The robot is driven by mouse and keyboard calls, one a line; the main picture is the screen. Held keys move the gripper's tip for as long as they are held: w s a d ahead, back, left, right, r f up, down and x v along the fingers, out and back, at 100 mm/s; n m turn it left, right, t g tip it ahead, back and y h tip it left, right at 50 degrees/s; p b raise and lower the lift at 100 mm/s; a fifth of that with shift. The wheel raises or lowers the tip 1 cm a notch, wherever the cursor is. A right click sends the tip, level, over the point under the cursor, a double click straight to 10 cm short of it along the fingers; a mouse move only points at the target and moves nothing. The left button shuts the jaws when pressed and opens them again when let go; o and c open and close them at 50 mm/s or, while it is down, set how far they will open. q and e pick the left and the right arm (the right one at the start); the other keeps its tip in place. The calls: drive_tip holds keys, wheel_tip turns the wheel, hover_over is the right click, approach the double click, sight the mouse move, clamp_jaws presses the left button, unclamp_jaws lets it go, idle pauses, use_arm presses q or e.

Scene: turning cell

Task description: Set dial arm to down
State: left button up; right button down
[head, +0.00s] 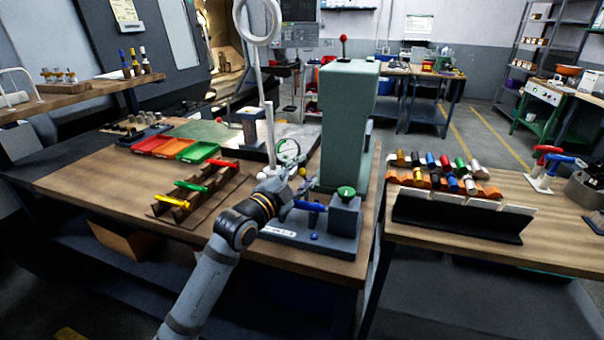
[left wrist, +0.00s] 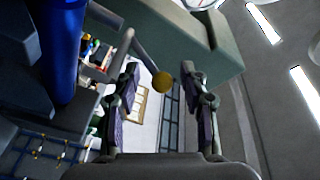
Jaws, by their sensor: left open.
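A grey-green machine column (head: 346,120) with a red knob on top stands at the right end of the workbench. A thin grey arm with a yellow ball end (left wrist: 162,82), which may be the dial arm, shows in the left wrist view. The arm slants down to the right, and the ball appears between my left gripper's fingers. My left gripper (head: 300,180) is open in front of the column; contact with the ball cannot be told. A round green-rimmed dial (head: 288,151) shows just behind the gripper. My right gripper is not in view.
A blue handle (head: 310,206) and a green knob (head: 347,192) sit low on the machine, close to my gripper. A wooden rack (head: 172,209) with coloured tools and several coloured trays (head: 198,152) lie left. A second bench (head: 480,235) stands right, across a gap.

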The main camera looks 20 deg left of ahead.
use_arm(q)
wheel_tip(320, 180, up, 10)
drive_tip(key=shift+s+f, duration=0.15)
drive_tip(key=shift+w, duration=0.2)
drive_tip(key=shift+c, duration=0.4)
